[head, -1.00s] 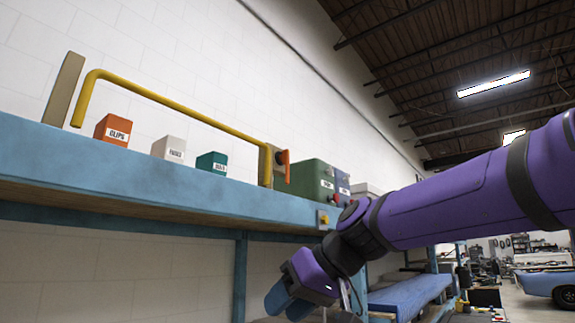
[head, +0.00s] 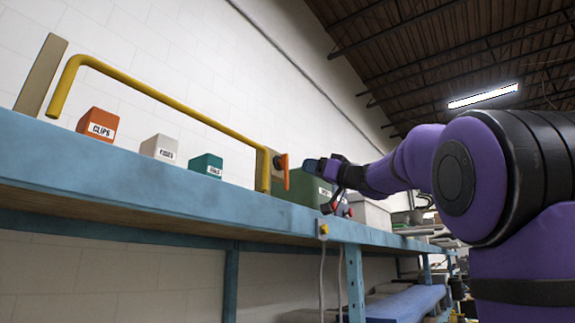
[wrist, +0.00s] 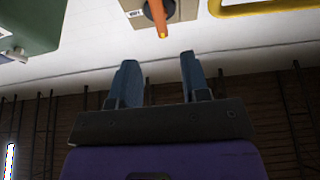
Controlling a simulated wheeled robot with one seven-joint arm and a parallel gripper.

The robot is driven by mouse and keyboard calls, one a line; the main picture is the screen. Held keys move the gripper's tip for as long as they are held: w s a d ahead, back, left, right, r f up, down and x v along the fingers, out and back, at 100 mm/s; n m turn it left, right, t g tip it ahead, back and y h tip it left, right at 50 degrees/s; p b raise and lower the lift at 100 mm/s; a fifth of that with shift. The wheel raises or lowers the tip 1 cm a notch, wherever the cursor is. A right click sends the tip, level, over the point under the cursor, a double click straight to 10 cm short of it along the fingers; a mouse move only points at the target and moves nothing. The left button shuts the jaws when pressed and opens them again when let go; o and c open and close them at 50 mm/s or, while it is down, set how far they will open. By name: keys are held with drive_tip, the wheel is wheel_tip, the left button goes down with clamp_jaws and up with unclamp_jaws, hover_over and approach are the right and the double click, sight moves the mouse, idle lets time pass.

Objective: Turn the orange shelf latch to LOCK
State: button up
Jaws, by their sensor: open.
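The orange latch (head: 285,172) is a short handle on a dark round hub, fixed to a tan plate (head: 265,156) at the end of the yellow bar (head: 165,100). In the head view its handle hangs about upright. In the wrist view the latch (wrist: 158,17) is at the top, its tip pointing toward my gripper (wrist: 157,60). My fingers are open and empty, with the latch beyond them, in line with the gap. In the head view my gripper (head: 312,166) is just right of the latch. A small label (wrist: 134,14) on the plate is too small to read surely.
A blue shelf (head: 150,180) carries an orange CLIPS box (head: 98,124), a white box (head: 160,148) and a teal box (head: 207,166). A green case (head: 300,190) stands close by my gripper and also shows in the wrist view (wrist: 30,25).

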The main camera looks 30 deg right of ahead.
sight(288, 163)
drive_tip(key=x, duration=0.9)
drive_tip(key=shift+w+a, duration=0.1)
drive_tip(key=shift+w, duration=0.25)
clamp_jaws()
